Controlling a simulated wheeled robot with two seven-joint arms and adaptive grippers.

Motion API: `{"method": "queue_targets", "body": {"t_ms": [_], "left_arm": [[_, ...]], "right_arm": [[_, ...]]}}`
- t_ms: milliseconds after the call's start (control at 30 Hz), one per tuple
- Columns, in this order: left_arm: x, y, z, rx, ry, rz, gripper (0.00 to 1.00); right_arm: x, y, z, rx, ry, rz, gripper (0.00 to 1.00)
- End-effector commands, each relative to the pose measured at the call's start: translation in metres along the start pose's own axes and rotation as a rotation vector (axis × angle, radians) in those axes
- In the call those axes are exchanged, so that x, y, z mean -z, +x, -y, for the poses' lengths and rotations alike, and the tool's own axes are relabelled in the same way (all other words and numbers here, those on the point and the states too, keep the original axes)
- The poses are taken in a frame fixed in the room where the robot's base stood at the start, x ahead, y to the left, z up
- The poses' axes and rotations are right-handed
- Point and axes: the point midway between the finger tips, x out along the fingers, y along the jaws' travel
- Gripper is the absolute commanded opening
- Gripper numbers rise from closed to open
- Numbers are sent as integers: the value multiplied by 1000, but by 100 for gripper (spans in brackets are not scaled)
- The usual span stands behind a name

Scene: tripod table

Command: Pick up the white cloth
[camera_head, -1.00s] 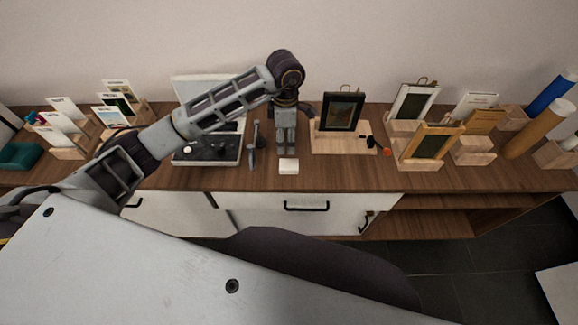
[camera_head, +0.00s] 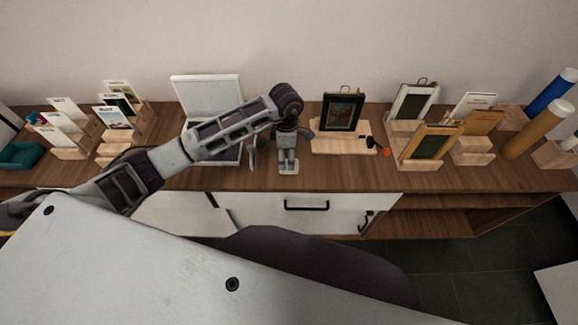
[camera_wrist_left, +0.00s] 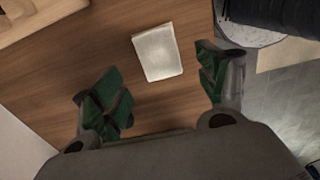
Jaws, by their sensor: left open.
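The white cloth (camera_wrist_left: 158,53) is a small flat folded square on the brown wooden top, seen in the left wrist view ahead of and between my fingers. In the head view the cloth (camera_head: 288,172) is mostly covered by my left gripper. My left gripper (camera_head: 288,162) points down over it, and in the left wrist view the gripper (camera_wrist_left: 160,92) has its green-padded fingers spread wide with nothing between them. The cloth is not held. My right gripper is in neither view.
The wooden cabinet top (camera_head: 345,180) is clear in front of the cloth. An open white case (camera_head: 207,95) stands left. A black frame on a wooden base (camera_head: 342,112) stands right, with more frames (camera_head: 430,145) beyond. Several card holders (camera_head: 65,135) stand at far left.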

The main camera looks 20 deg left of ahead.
Motion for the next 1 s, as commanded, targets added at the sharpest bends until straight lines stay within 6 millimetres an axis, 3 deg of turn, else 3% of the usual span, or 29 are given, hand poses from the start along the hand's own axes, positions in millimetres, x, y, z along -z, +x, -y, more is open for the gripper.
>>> {"method": "queue_targets", "body": {"t_ms": [133,367,800,1000], "left_arm": [[0,0,0,0,0,0,74],[-2,5,1,1,0,0,74],[-7,47,0,0,-1,0,74],[-7,52,0,0,1,0,74]], "right_arm": [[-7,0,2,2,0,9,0],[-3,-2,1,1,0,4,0],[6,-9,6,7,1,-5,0],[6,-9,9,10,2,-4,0]]}}
